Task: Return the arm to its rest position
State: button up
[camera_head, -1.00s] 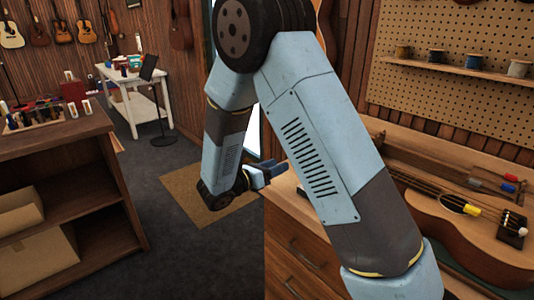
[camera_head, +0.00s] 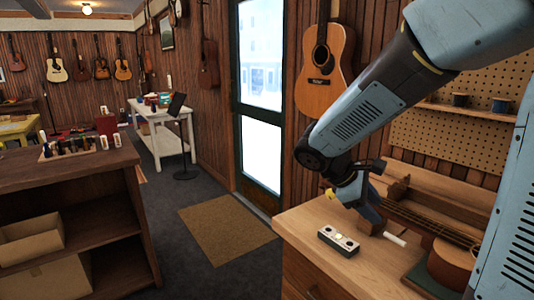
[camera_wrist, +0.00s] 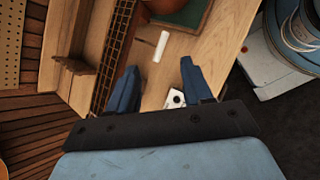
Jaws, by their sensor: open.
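My arm comes in from the upper right in the head view, bent over the wooden workbench (camera_head: 300,222). My gripper (camera_head: 368,212) hangs low over the bench's left part, near a small pale box with dark knobs (camera_head: 338,241) and a white cylinder (camera_head: 395,239). In the wrist view my gripper (camera_wrist: 158,70) has its two blue fingers spread apart with nothing held between them. The white cylinder (camera_wrist: 161,46) lies beyond the fingertips. The pale box (camera_wrist: 175,98) shows partly, cut off by the right finger and the gripper body.
An ukulele (camera_head: 452,262) lies at the bench's right, partly hidden by my arm; its fretted neck (camera_wrist: 112,50) runs beside the left finger. A guitar (camera_head: 324,82) hangs on the wall behind. A shelf unit (camera_head: 105,215) stands left; open floor and a mat (camera_head: 225,232) lie between.

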jog(key=s+r+m+t+y, duration=0.2)
jog(key=s+r+m+y, duration=0.2)
jog(key=s+m, duration=0.2)
jog(key=s+a+r+m+t+y, duration=0.1)
jog(key=s+r+m+t+y, duration=0.2)
jog(key=s+m, duration=0.3)
jog(key=shift+s+a+r+y, duration=0.15)
jog(key=shift+s+r+y, duration=0.35)
jog(key=shift+y, duration=0.4)
jog(key=shift+w, duration=0.1)
dwell(0.8)
